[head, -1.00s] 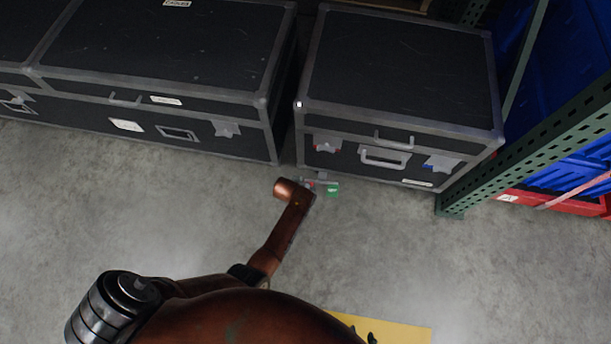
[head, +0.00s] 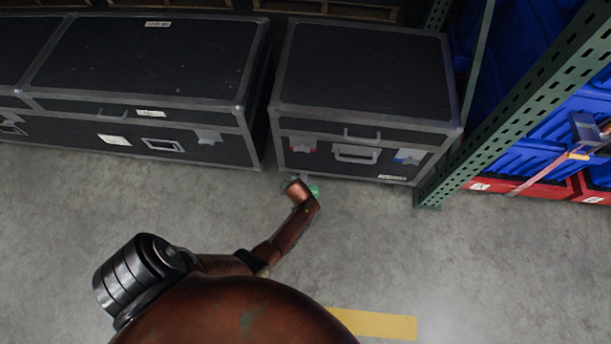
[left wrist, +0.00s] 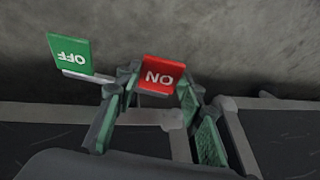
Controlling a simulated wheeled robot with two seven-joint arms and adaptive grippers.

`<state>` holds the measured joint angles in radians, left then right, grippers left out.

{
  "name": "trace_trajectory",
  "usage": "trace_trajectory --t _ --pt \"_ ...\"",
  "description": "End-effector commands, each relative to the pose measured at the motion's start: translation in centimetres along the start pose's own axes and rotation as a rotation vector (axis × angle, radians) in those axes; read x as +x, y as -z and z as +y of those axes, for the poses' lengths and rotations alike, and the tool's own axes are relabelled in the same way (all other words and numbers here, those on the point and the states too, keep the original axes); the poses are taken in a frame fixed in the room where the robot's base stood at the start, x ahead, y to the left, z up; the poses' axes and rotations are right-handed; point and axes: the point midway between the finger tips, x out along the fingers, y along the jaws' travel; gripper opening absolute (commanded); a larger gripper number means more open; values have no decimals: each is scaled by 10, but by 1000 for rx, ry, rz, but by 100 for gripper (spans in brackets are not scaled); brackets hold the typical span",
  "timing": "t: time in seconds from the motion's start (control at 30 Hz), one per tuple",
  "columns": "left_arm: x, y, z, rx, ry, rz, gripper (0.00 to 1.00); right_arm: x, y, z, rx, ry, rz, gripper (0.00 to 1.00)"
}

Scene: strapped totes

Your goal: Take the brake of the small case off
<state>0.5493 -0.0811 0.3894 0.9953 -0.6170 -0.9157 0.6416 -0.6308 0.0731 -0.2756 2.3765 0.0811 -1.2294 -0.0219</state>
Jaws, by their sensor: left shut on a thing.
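The small case (head: 365,75) is black with grey metal edges and stands on the floor. Its front has a handle, a red-marked latch and a blue-marked latch. At its lower front left corner is the brake, whose green OFF tab (head: 314,190) shows beside my left arm. In the left wrist view the green OFF tab (left wrist: 70,54) is at left and the red ON tab (left wrist: 162,74) is in the middle. My left gripper (left wrist: 158,92) is shut on the brake, with its fingers at both sides of the red tab. My right gripper is out of view.
A larger black case (head: 145,60) stands left of the small case, with a narrow gap between. A green rack post (head: 440,170) is close on the right, with blue and red totes (head: 500,185) and a strap (head: 540,172). Open floor and a yellow strip (head: 375,325) lie in front.

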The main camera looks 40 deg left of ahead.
Motion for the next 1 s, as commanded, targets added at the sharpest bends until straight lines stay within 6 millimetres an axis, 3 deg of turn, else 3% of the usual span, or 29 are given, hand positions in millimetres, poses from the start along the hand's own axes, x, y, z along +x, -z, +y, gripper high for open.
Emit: trace_trajectory --t 0.37,0.4,0.63,1.0 --pt "0 0 -6 -5 15 0 0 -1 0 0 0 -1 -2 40" --pt "0 0 -6 -5 15 0 38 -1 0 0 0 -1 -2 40" --pt "0 0 -5 -4 15 0 54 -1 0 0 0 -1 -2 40" --pt "-5 0 -5 -5 14 1 54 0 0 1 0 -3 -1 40"
